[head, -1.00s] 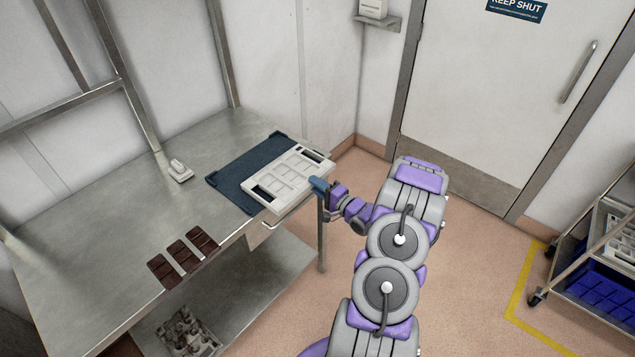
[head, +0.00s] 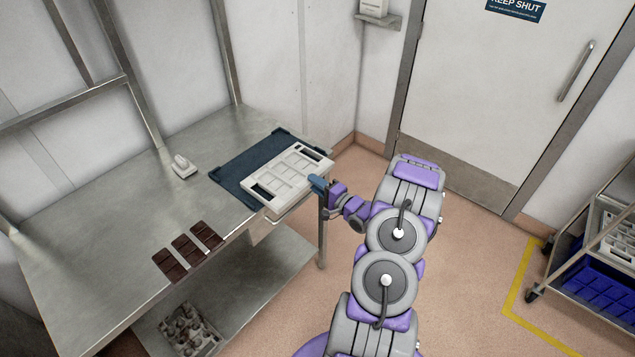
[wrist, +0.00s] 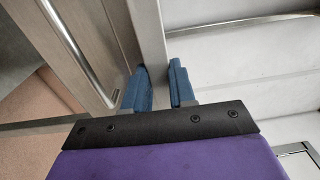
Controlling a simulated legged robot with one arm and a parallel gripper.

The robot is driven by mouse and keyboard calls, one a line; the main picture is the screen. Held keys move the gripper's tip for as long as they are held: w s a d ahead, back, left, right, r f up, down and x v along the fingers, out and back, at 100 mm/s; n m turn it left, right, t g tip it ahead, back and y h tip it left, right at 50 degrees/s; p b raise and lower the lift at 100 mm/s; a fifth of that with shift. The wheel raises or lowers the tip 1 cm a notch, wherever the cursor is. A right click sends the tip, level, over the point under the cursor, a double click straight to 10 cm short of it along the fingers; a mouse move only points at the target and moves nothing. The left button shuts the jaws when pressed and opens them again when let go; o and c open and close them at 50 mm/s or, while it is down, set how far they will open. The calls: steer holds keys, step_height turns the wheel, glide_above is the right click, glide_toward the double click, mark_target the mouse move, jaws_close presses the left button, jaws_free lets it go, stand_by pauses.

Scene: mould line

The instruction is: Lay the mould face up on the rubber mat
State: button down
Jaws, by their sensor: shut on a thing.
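The mould (head: 286,173) is a pale tray with rectangular cavities and a dark slot at each end. In the head view its cavity side shows upward. It lies over the right part of the dark blue rubber mat (head: 236,177) and juts past the mat's and table's near right edge. I cannot tell whether it rests on the mat or hovers just above. My gripper (head: 317,184) is shut on the mould's near right edge. In the wrist view its blue fingers (wrist: 161,88) close around a pale grey strip, probably the mould's rim.
Dark brown chocolate slabs (head: 187,251) lie near the front of the steel table (head: 110,215). A small pale object (head: 183,167) stands by the frame post. A lower shelf holds another mould (head: 188,328). A rack with blue crates (head: 600,290) stands right; the floor between is clear.

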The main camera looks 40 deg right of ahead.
steer(key=shift+d+f, duration=0.15)
steer(key=c, duration=0.8)
jaws_free()
steer(key=shift+d, duration=0.2)
steer(key=shift+c, duration=0.2)
steer(key=shift+a, duration=0.1)
steer(key=shift+a, duration=0.15)
steer(key=s+p, duration=0.5)
steer(key=s, duration=1)
steer(key=shift+d+f, duration=0.15)
steer(key=shift+d, duration=0.25)
steer(key=shift+w, duration=0.1)
